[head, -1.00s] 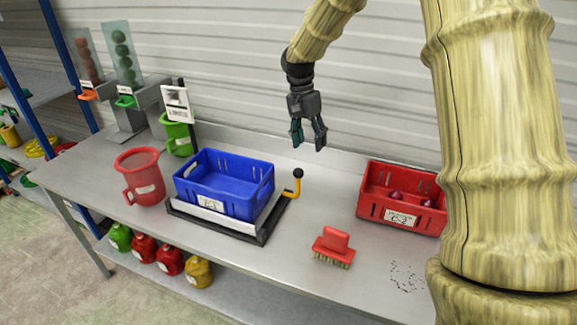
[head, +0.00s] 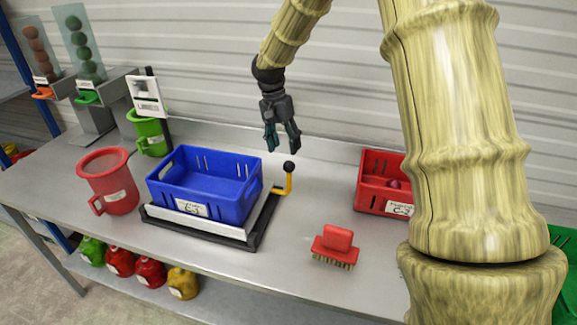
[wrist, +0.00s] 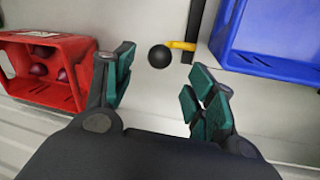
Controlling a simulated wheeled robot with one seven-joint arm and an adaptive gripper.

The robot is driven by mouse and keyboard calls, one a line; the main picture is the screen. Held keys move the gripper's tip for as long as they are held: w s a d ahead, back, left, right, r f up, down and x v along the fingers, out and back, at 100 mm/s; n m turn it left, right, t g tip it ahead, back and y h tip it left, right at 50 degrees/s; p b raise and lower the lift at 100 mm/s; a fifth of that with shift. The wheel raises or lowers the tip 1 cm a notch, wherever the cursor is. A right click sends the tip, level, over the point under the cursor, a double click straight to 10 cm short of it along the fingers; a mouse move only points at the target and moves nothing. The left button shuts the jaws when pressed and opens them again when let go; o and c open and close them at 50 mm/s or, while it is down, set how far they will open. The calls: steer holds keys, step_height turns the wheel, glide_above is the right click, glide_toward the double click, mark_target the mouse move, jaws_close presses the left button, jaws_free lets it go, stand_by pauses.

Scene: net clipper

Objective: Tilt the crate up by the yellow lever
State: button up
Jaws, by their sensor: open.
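The blue crate (head: 205,184) sits level on a black tilting frame (head: 253,238) on the grey bench. The yellow lever (head: 287,184) rises upright from the frame's right side and ends in a black ball knob. My gripper (head: 283,147) is open and empty, above the bench behind the knob. In the wrist view, the black knob (wrist: 159,56) lies ahead of the open fingers of my gripper (wrist: 160,90), apart from them. The yellow lever (wrist: 181,45) shows just right of the knob, and the blue crate (wrist: 270,40) at the upper right.
A red crate (head: 370,194) holding dark red round things stands right of the lever. A red brush (head: 336,246) lies in front. A red jug (head: 110,183) and a green jug (head: 150,134) stand left. Bare bench lies between lever and red crate.

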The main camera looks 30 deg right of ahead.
mark_target(289, 166)
steer(key=f, duration=0.3)
steer(key=s+f+p, duration=0.1)
steer(key=f, duration=0.1)
steer(key=d+f+p, duration=0.1)
steer(key=f, duration=0.2)
steer(key=shift+s+f, duration=0.15)
steer(key=shift+f, duration=0.15)
steer(key=shift+c, duration=0.5)
steer(key=shift+r, duration=0.1)
jaws_close()
